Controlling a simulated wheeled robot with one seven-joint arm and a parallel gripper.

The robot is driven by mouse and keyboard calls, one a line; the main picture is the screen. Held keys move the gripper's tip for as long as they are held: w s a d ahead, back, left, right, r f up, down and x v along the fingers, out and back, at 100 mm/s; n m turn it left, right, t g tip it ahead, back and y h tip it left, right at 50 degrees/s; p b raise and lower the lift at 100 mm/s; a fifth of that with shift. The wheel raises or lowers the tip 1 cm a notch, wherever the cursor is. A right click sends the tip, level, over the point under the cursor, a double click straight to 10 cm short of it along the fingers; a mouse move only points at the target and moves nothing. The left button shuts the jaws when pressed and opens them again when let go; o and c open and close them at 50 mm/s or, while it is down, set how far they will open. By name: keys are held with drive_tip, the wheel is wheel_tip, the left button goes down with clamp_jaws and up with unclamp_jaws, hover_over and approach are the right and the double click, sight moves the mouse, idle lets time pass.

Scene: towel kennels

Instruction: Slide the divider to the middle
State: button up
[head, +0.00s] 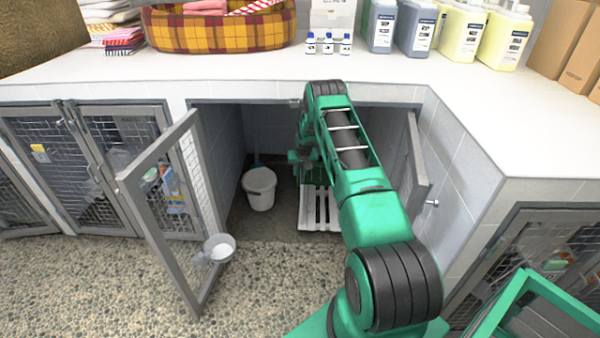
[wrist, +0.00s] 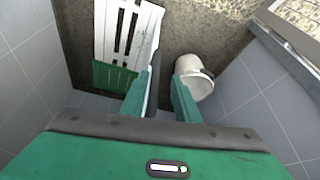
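A thin grey upright panel, which looks like the divider (wrist: 154,62), shows almost edge-on in the wrist view, beside the slatted white board. My gripper (wrist: 161,82) is open, its two green fingers apart. The panel's near end lies close against the left finger, and I cannot tell whether they touch. In the head view my green arm reaches into the open kennel, with the gripper end (head: 308,160) deep inside. The arm hides the divider there.
A white bucket (head: 260,188) stands on the kennel floor, left of the slatted white board (head: 318,208). The mesh door (head: 165,200) with a bowl (head: 219,248) stands open on the left. Another open door (head: 416,165) is close to my arm on the right. The worktop (head: 250,68) overhangs the opening.

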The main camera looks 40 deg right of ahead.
drive_tip(key=shift+d+r, duration=0.1)
drive_tip(key=shift+r, duration=0.05)
drive_tip(key=shift+s+r, duration=0.15)
drive_tip(key=shift+r, duration=0.15)
drive_tip(key=v, duration=0.9)
drive_tip(key=shift+a+r, duration=0.25)
drive_tip(key=shift+r, duration=0.1)
drive_tip(key=shift+s, duration=0.1)
